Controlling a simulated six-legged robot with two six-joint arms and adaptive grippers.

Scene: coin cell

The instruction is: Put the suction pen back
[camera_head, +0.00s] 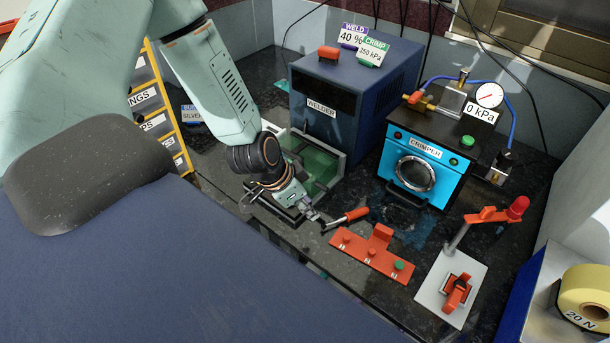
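A pen-like tool with a red handle (354,214) and a dark thin end, which I take for the suction pen, lies slantwise in the picture above the dark bench. My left gripper (316,217) comes in from the left, its fingertips pointing down right at the dark end of this tool. They look to be touching or very close to it, but I cannot tell whether they are closed on it. A low red block (372,254) with a raised part and a green button sits just below right of the tool; it may be a holder. My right gripper is not in view.
A blue welder (345,95) with a green-lined open box (318,165) stands behind the gripper. The crimper (428,160) stands right of it. A white plate (450,288) carries a red-handled lever stand. A yellow roll (587,295) is at far right. Some bare bench lies between them.

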